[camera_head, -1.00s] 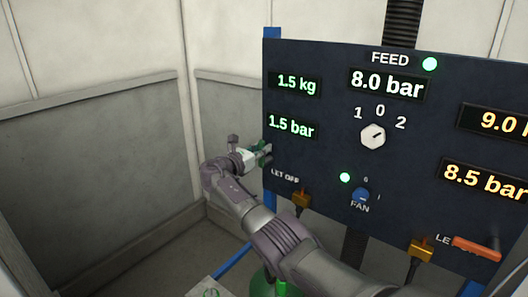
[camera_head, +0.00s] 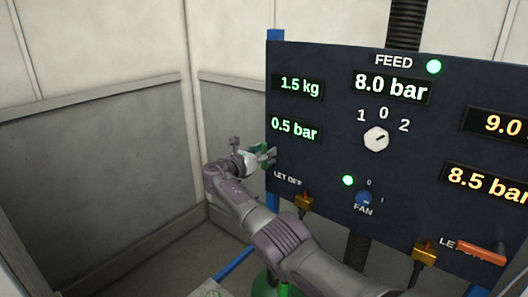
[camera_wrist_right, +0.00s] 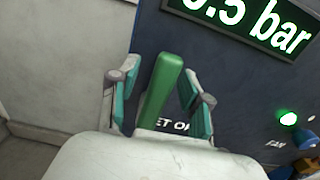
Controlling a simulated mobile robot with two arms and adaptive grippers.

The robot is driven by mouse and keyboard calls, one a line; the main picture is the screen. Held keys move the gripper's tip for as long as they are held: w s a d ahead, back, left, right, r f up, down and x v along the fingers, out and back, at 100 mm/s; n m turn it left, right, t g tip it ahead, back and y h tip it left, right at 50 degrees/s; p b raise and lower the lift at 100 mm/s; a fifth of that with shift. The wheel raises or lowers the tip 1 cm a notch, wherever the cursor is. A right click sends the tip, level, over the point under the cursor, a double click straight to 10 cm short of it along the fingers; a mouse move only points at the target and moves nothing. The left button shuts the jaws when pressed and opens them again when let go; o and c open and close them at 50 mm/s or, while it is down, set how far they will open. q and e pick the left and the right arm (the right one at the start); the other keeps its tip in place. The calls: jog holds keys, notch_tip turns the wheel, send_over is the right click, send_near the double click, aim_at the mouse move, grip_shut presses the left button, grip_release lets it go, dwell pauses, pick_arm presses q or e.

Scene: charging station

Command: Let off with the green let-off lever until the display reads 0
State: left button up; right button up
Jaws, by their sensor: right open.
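The green let-off lever (camera_wrist_right: 162,88) stands between the two fingers of my right gripper (camera_wrist_right: 158,84) in the wrist view. The fingers are open, one on each side, with a visible gap to the lever on the right. In the head view my right gripper (camera_head: 264,157) is at the left edge of the dark panel (camera_head: 330,165), and the lever is mostly hidden there. The green pressure display (camera_head: 294,130) just above reads 0.5 bar. The display above it (camera_head: 298,86) reads 1.5 kg. My left gripper is not in view.
The FEED display (camera_head: 391,88) reads 8.0 bar, with a white selector knob (camera_head: 376,139) below. A blue FAN knob (camera_head: 364,198) and an orange lever (camera_head: 480,252) are further right. Grey walls (camera_head: 95,140) enclose the left side, with open space before them.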

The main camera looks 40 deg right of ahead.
jog(key=v, duration=1.2)
dwell(0.4)
